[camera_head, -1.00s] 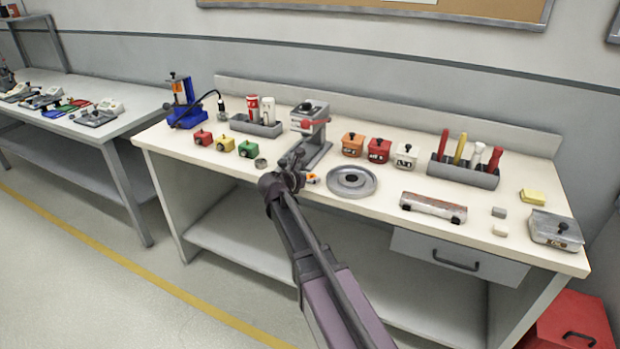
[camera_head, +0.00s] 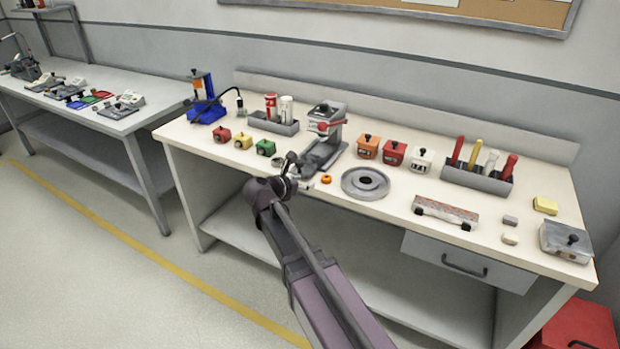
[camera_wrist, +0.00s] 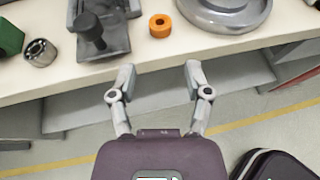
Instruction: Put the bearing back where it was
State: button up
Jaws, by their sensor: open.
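A grey metal ring (camera_wrist: 40,53), which looks like the bearing, lies on the bench top near its front edge at the left of the wrist view, beside a green block (camera_wrist: 9,36). In the head view it is hard to make out near my gripper (camera_head: 289,165). In the wrist view my gripper (camera_wrist: 159,76) is open, with nothing between its fingers. Its fingertips show over the bench's front edge, apart from the ring, which is to their left. A small orange ring (camera_wrist: 160,25) lies on the bench beyond the fingertips; it also shows in the head view (camera_head: 326,179).
A grey press (camera_head: 326,135) stands behind my gripper. A round grey dish (camera_head: 348,187) is to its right. Red (camera_head: 223,135), yellow (camera_head: 243,140) and green (camera_head: 265,147) knobbed blocks stand at the left. A drawer (camera_head: 459,263) is under the bench front.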

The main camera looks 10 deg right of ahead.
jog(key=shift+s+a+r, duration=0.1)
jog(key=shift+s+a, duration=0.05)
jog(key=shift+a, duration=0.05)
dwell(0.6)
jog(key=s+d+f+m+g+y, duration=0.4)
jog(key=s+d+f+m+g, duration=0.35)
jog(key=s+m, duration=0.5)
jog(key=s+d+f+m+g+y, duration=0.1)
jog(key=s+f+m+y, duration=0.3)
jog(key=s+m, duration=0.5)
jog(key=shift+s+d+m+g+y, duration=0.3)
jog(key=shift+m+y, duration=0.7)
jog(key=shift+m, duration=1.55)
jog(key=shift+w+a, duration=0.1)
jog(key=shift+w, duration=0.05)
